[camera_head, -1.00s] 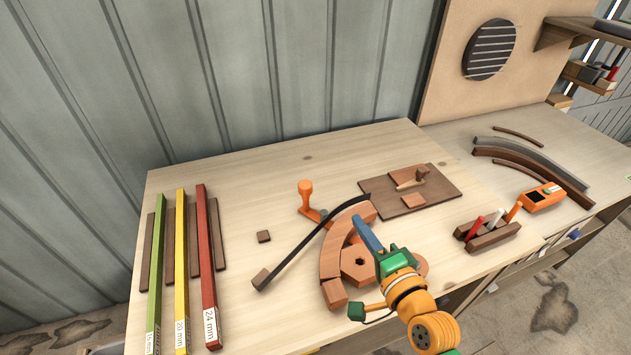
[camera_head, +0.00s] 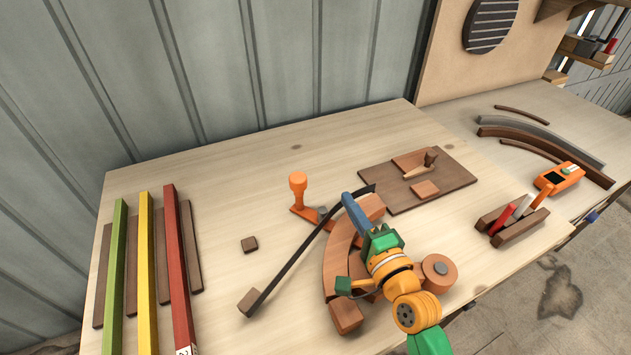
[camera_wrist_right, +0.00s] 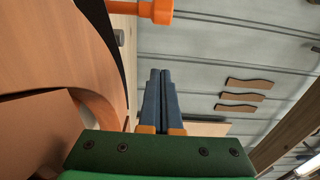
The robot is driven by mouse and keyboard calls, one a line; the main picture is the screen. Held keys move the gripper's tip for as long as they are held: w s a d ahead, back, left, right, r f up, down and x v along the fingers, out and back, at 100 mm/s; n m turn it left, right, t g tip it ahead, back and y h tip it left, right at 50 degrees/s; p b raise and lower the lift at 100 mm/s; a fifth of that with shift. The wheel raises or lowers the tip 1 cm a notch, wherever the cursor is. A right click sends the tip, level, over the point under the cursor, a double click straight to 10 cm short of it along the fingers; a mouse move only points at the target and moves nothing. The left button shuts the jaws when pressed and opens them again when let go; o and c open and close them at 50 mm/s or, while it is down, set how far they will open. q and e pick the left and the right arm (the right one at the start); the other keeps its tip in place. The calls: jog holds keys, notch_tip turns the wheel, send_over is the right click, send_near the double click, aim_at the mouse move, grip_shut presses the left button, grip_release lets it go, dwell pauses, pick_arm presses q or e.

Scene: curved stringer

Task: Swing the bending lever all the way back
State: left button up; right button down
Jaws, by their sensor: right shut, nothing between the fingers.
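The orange bending lever (camera_head: 298,184) has an upright knob handle and a flat arm that reaches toward the curved wooden form (camera_head: 339,255). A grey roller (camera_head: 322,211) sits on the arm. A dark strip (camera_head: 300,247) runs past the roller, touching or near the form at its upper end, with its other end at a wooden block (camera_head: 250,301). My right gripper (camera_head: 348,198) is shut and empty, over the form's upper part, right of the handle and apart from it. In the right wrist view, its blue fingers (camera_wrist_right: 160,73) are together and the orange handle (camera_wrist_right: 158,11) is ahead. My left gripper is out of view.
Green, yellow and red bars (camera_head: 178,260) lie at the left. A brown board (camera_head: 455,173) with wooden parts lies behind right. A pen holder (camera_head: 515,233) stands at the right. The back left table is clear.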

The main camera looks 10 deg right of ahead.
jog(key=w, duration=0.3)
jog(key=w+a, duration=0.1)
jog(key=w, duration=0.5)
jog(key=shift+w+a+p, duration=0.35)
jog(key=shift+w+a, duration=0.05)
jog(key=s+a, duration=0.1)
jog(key=s+a+p, duration=0.1)
jog(key=a, duration=0.1)
jog(key=shift+s+a, duration=0.1)
